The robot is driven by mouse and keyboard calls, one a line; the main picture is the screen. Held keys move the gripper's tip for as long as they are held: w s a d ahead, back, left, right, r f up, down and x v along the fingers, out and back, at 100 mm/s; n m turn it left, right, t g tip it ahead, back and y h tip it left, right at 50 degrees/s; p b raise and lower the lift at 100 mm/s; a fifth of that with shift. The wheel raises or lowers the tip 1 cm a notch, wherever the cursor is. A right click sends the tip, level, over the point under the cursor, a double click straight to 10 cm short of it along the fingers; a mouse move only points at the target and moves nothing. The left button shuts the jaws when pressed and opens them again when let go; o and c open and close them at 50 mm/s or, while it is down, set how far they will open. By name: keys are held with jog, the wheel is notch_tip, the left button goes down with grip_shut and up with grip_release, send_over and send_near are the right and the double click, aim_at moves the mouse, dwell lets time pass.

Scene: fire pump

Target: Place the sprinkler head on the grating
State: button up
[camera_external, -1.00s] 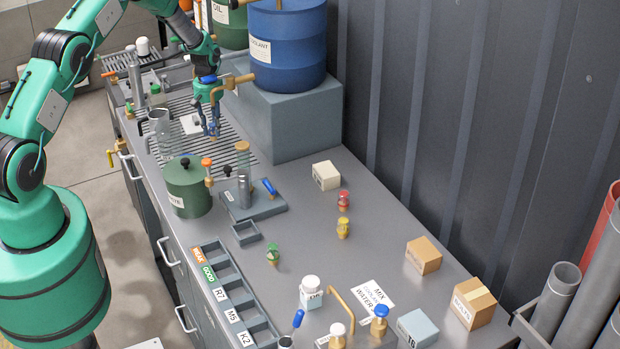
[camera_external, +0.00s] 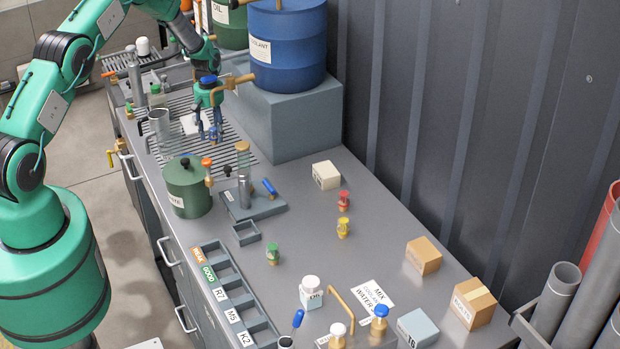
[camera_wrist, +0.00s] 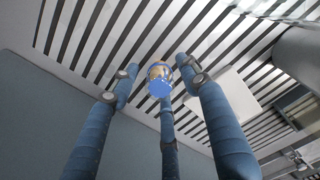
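A sprinkler head with a blue top and a brass-coloured body (camera_wrist: 159,80) is between the fingers of my gripper (camera_wrist: 160,76) in the wrist view. Gaps show between it and the left and right fingertips, so the gripper looks open around it. In the external view the small blue sprinkler head (camera_external: 213,134) is low at the slatted grating (camera_external: 238,150), below my gripper (camera_external: 209,130), and appears to stand on it. The fingers partly hide it. The grating's dark slots also fill the background of the wrist view.
A blue drum (camera_external: 288,45) on a grey block (camera_external: 295,125) stands close right of the gripper, with a brass tap (camera_external: 232,82) beside it. A metal jug (camera_external: 160,128) and green pot (camera_external: 188,190) are nearby. Red (camera_external: 344,200), yellow (camera_external: 343,228) and green (camera_external: 273,254) sprinkler heads stand on the bench.

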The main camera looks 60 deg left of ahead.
aim_at(212, 128)
notch_tip(212, 128, up, 12)
jog(key=b, duration=0.1)
jog(key=shift+r+b, duration=0.15)
jog(key=shift+b, duration=0.15)
dwell(0.6)
dwell(0.7)
